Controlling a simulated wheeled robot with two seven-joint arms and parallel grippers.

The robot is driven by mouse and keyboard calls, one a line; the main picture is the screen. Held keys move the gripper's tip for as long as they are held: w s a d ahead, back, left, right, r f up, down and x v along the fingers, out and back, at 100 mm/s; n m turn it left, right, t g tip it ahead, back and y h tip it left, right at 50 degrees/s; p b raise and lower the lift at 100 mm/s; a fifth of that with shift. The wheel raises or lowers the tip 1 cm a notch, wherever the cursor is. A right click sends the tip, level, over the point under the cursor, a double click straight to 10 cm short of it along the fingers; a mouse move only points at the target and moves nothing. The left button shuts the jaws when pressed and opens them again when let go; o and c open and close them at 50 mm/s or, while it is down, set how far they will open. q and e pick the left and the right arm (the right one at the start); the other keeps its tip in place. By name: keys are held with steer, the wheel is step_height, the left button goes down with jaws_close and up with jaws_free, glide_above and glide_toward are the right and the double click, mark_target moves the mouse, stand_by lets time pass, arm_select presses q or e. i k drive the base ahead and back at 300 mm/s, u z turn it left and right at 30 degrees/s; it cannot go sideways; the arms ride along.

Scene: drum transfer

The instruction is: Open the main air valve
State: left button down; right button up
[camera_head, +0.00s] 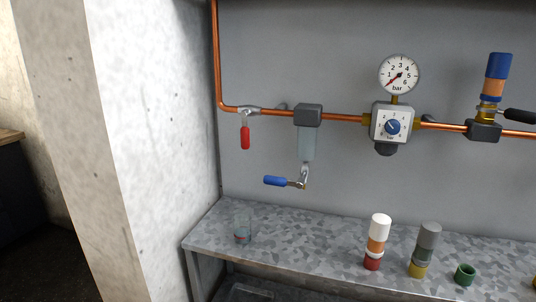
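The likely main air valve (248,110) is a silver valve at the left of the horizontal copper pipe, just right of the pipe's bend. Its red lever (245,138) hangs straight down, crosswise to the pipe. A round pressure gauge (399,75) marked in bar stands above a white regulator (391,123) with a blue knob; its red needle points to the lower left, at the low end of the scale. Neither of my grippers is in view, and nothing touches the red lever.
A filter (306,145) hangs from the pipe, with a blue-handled drain valve (277,181) below. A black handle (520,115) sits by a blue-topped fitting (497,72). The grey shelf (330,244) holds a glass (243,228), two stacked pieces and a green cup (465,275). A concrete pillar (150,140) stands left.

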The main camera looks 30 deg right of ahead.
mark_target(245, 132)
steer(key=u, duration=0.55)
steer(key=i, duration=1.2)
steer(key=z, duration=0.65)
